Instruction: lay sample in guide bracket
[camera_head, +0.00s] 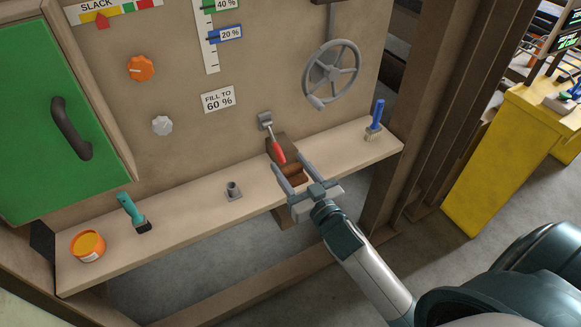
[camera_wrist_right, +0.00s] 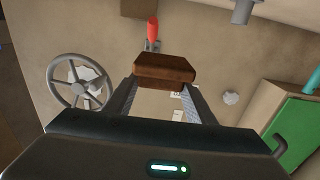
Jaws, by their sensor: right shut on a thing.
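My right gripper (camera_head: 292,180) is shut on a brown block (camera_head: 292,173), which I take to be the sample. It holds the block at the shelf's front edge, in front of a red-handled lever (camera_head: 276,150). In the right wrist view the block (camera_wrist_right: 165,68) spans between the fingertips of my gripper (camera_wrist_right: 163,88), with the red handle (camera_wrist_right: 153,28) beyond it. Darker brown shows behind the block in the head view; I cannot tell if it is the same piece. No part is clearly identifiable as the guide bracket. My left gripper is out of view.
The pale shelf (camera_head: 195,210) carries an orange tub (camera_head: 88,246), a teal-handled tool (camera_head: 133,212), a grey socket (camera_head: 233,190) and a blue-handled brush (camera_head: 375,120). A grey handwheel (camera_head: 331,74) sticks out above. A green door (camera_head: 62,120) stands at left.

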